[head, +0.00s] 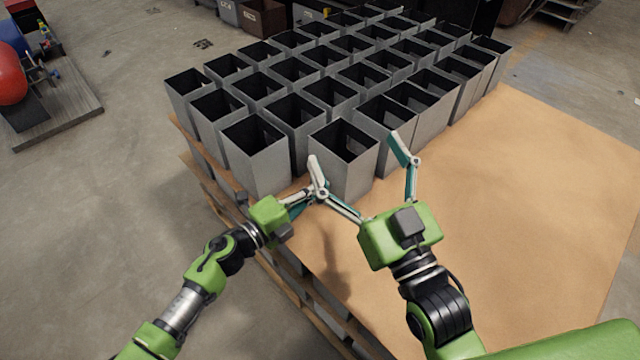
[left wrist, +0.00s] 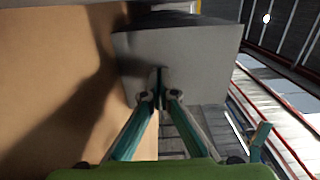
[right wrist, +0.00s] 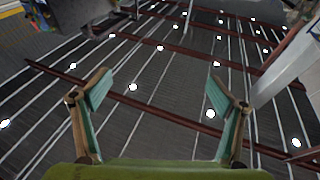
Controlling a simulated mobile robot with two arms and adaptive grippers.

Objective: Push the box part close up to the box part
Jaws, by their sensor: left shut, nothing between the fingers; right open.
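The nearest box part (head: 343,165) is a grey, open-topped box standing upright at the front of the group. The neighbouring box part (head: 255,160) stands to its left, and another (head: 385,122) stands behind it. My left gripper (head: 312,194) is shut and empty, low at the near box's front face. In the left wrist view its tips (left wrist: 160,76) are at a grey box face (left wrist: 195,60); I cannot tell whether they touch.
Rows of similar grey boxes (head: 330,92) stand behind on brown sheeting (head: 540,190) over a pallet stack. The sheeting is clear at the right. A wooden platform (head: 60,110) with a red, round object (head: 10,75) lies on the floor at the left.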

